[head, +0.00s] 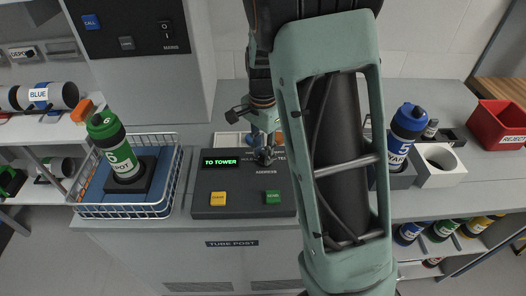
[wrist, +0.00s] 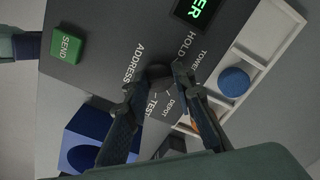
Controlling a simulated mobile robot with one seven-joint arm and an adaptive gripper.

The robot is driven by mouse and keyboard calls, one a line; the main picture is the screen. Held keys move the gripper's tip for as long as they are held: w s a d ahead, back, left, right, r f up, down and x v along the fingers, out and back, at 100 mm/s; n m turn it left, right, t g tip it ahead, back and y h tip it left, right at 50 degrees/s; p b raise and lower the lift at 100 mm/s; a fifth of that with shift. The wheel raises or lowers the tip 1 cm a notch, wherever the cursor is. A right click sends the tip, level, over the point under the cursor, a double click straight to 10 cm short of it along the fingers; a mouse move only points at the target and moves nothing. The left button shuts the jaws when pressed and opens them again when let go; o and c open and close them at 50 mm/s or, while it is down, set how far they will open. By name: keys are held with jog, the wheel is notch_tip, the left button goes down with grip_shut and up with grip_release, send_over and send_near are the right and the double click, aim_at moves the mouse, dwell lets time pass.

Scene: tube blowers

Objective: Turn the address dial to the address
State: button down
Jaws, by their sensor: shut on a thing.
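The grey tube post panel (head: 230,180) carries a green display (head: 220,161) that reads "TO TOWER". The address dial (wrist: 159,74) is a small dark knob, with the words HOLD, TOWER, DEPOT and TEST around it and ADDRESS beside it. My gripper (wrist: 160,79) is shut on the dial, one dark finger on each side of it. My fingers hide part of the dial, and I cannot make out its pointer. In the head view my gripper (head: 266,156) is at the panel's upper right, and my arm covers the area to its right.
A green SEND button (wrist: 67,46) and a yellow button (head: 218,199) are on the panel. A wire basket (head: 150,210) with a green tube (head: 118,155) stands left. A blue tube (head: 402,145) stands right. A white tray with a blue disc (wrist: 234,82) lies behind the panel.

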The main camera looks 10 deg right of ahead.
aim_at(263, 160)
jog(key=n, duration=0.5)
jog(key=shift+s+n+b, duration=0.15)
jog(key=shift+n+b, duration=0.15)
jog(key=shift+b, duration=0.05)
dwell(0.3)
jog(key=c, duration=1.6)
grip_release()
notch_tip(263, 160, up, 12)
jog(key=shift+r, duration=0.1)
jog(key=shift+s, duration=0.1)
